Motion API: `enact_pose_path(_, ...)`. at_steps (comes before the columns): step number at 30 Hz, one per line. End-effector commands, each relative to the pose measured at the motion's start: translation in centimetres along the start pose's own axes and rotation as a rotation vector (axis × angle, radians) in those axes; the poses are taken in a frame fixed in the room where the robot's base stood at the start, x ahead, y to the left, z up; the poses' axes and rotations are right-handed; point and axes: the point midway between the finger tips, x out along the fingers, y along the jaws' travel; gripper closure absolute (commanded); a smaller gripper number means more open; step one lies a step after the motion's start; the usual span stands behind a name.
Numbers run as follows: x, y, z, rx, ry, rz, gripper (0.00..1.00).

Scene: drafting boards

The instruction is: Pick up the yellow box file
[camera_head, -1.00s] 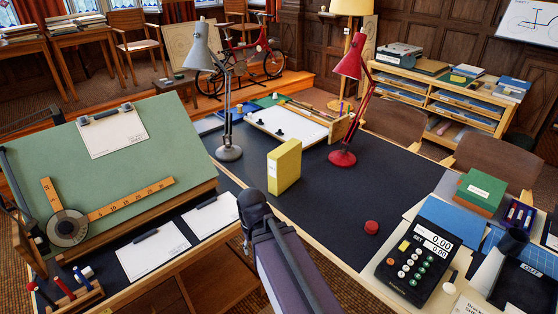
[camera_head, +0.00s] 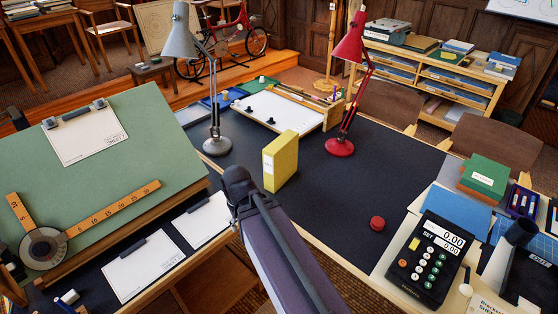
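The yellow box file (camera_head: 281,161) stands upright on the dark desk top, near the middle of the view, with a pale label on its spine. My arm comes up from the bottom of the picture, and its dark end (camera_head: 238,186) is in front of and to the left of the file. A gap in the picture lies between the arm's end and the file. My gripper's fingers cannot be made out, so its opening is hidden.
A grey lamp (camera_head: 216,144) stands behind left of the file and a red lamp (camera_head: 340,146) behind right. A drawing board (camera_head: 110,160) fills the left. A red round object (camera_head: 377,223) and a calculator (camera_head: 431,258) are at right. Bare desk lies right of the file.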

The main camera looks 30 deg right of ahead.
Motion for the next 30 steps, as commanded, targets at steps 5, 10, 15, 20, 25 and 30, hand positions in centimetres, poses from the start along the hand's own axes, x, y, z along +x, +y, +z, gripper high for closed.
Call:
enact_pose_path(5,0.0,0.0,0.0,0.000,0.000,0.000,0.43)
enact_pose_path(10,0.0,0.0,-0.1,0.003,0.001,0.002,0.13)
enact_pose_path(15,0.0,0.6,-1.0,0.045,0.011,0.036,0.00)
enact_pose_path(20,0.0,2.4,-3.1,0.158,0.044,0.123,0.00)
enact_pose_path(25,-0.5,5.1,-6.8,0.351,0.129,0.268,0.00)
enact_pose_path(30,-1.8,8.1,-11.1,0.570,0.275,0.426,0.00)
